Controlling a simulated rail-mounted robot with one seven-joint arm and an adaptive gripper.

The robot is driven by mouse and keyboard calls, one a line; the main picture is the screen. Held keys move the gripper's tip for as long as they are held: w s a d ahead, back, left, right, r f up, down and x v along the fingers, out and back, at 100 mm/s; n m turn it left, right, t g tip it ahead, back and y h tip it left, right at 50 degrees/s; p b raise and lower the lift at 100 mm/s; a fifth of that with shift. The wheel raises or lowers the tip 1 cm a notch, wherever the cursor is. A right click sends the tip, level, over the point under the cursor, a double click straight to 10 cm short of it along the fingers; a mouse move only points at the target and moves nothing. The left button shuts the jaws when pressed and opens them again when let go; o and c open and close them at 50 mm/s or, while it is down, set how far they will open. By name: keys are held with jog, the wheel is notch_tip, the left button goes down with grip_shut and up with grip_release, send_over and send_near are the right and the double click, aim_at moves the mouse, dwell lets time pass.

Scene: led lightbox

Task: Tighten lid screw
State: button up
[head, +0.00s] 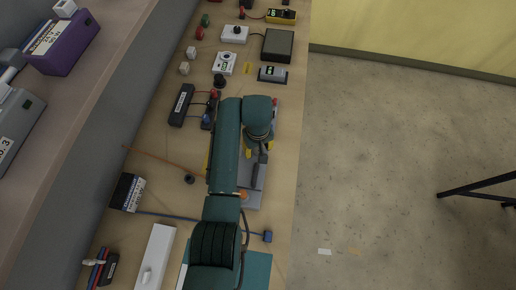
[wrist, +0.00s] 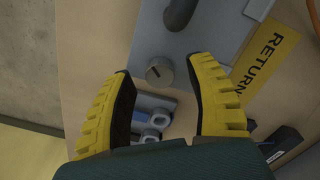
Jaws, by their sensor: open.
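A grey plate (wrist: 215,42), perhaps the lightbox lid, fills the upper middle of the wrist view. A round grey slotted knob, perhaps the lid screw (wrist: 159,71), sits near its lower edge. My gripper (wrist: 161,67) has two yellow fingers with dark pads. They are open and apart, with the knob between the tips in the picture; I cannot tell the height gap. In the head view my gripper (head: 259,150) is mostly hidden under my green arm. A grey flat box (head: 252,193) shows partly beside the arm there.
A yellow RETURN label (wrist: 266,60) lies right of the plate. A dark cylinder (wrist: 179,14) rises from the plate. Blue and grey ringed parts (wrist: 154,118) lie between the fingers. Several devices, including a black box (head: 278,45), stand farther along the wooden bench (head: 288,125).

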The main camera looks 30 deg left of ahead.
jog(key=shift+f, duration=0.4)
grip_shut()
jog(key=shift+m, duration=0.4)
jog(key=m+p, duration=0.2)
jog(key=m, duration=0.1)
jog(key=shift+r+m, duration=0.1)
jog(key=shift+m, duration=0.3)
jog(key=m+p, duration=0.1)
jog(key=m, duration=0.3)
jog(key=shift+m, duration=0.3)
